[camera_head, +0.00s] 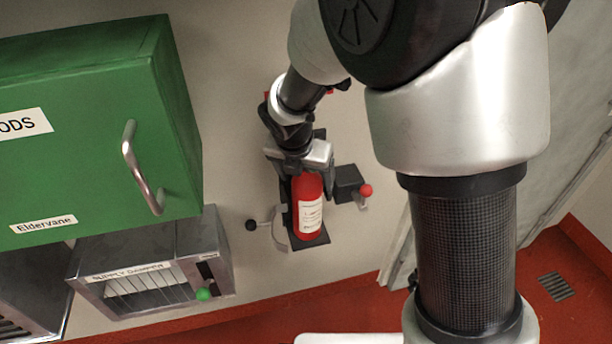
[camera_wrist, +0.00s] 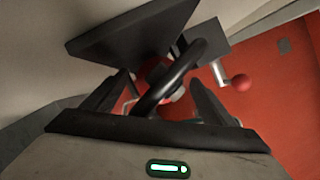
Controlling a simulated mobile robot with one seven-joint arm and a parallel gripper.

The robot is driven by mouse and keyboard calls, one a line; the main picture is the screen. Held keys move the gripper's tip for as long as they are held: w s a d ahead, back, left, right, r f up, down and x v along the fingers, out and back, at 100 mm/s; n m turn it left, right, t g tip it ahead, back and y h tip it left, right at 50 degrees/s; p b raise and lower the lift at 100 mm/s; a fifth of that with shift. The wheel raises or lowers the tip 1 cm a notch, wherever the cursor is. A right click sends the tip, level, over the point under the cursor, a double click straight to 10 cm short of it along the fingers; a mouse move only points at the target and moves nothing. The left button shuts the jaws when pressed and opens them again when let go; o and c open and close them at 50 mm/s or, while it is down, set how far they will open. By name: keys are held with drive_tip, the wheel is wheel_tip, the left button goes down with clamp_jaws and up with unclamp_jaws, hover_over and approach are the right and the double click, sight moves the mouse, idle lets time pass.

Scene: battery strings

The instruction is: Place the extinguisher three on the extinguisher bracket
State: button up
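The red extinguisher three (camera_head: 309,208) with a white label stands upright in the head view, against the black extinguisher bracket (camera_head: 311,241) on the wall. The bracket's foot shows under its base, and the bracket also shows in the wrist view (camera_wrist: 130,32). My gripper (camera_head: 307,180) is at the extinguisher's top, with dark fingers on either side of it. In the wrist view my gripper (camera_wrist: 164,88) has its fingers spread, with gaps beside the extinguisher's black looped handle (camera_wrist: 178,75). The lower extinguisher is mostly hidden there.
A lever with a red knob (camera_head: 366,191) is right of the extinguisher, and a black-knobbed lever (camera_head: 251,225) is left. A green cabinet (camera_head: 90,130) and a metal supply damper box (camera_head: 150,265) stand left. Red floor (camera_head: 345,310) is below.

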drive_tip(key=shift+r, duration=0.15)
drive_tip(key=p+v, duration=0.4)
drive_tip(key=v, duration=0.8)
drive_tip(key=s+d+r+m, duration=0.3)
drive_tip(key=s+d+m, duration=0.2)
drive_tip(key=m, duration=0.5)
drive_tip(key=s+d+r+m+y, duration=0.1)
drive_tip(key=s+d+r+m, duration=0.2)
drive_tip(key=s+d+m, duration=0.3)
drive_tip(key=s+d+r+m+t, duration=0.1)
drive_tip(key=s+d+r+m, duration=0.3)
drive_tip(key=m, duration=1.2)
drive_tip(key=s+d, duration=0.1)
drive_tip(key=s, duration=0.2)
drive_tip(key=shift+s+d, duration=0.15)
drive_tip(key=shift+s, duration=0.1)
